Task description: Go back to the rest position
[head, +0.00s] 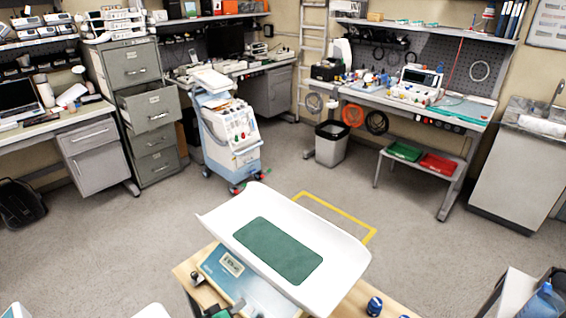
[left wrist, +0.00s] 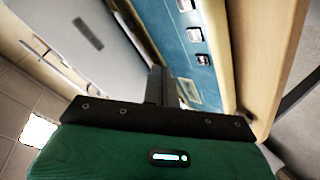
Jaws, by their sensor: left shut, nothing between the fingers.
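My left gripper (left wrist: 160,86) shows in the left wrist view as dark fingers pressed together beyond a green body. It is shut and empty, close beside the blue scale base (left wrist: 190,40) and the wooden table edge (left wrist: 270,60). In the head view only a bit of the green and black left gripper (head: 218,312) shows at the bottom edge, by the near side of the scale. My right gripper is in neither view.
A scale with a white curved tray (head: 345,262), a green mat (head: 278,250) and a blue base (head: 228,278) stands on the wooden table (head: 188,275). A blue knob-like item (head: 374,306) lies at its right. Open grey floor (head: 420,245) surrounds the table.

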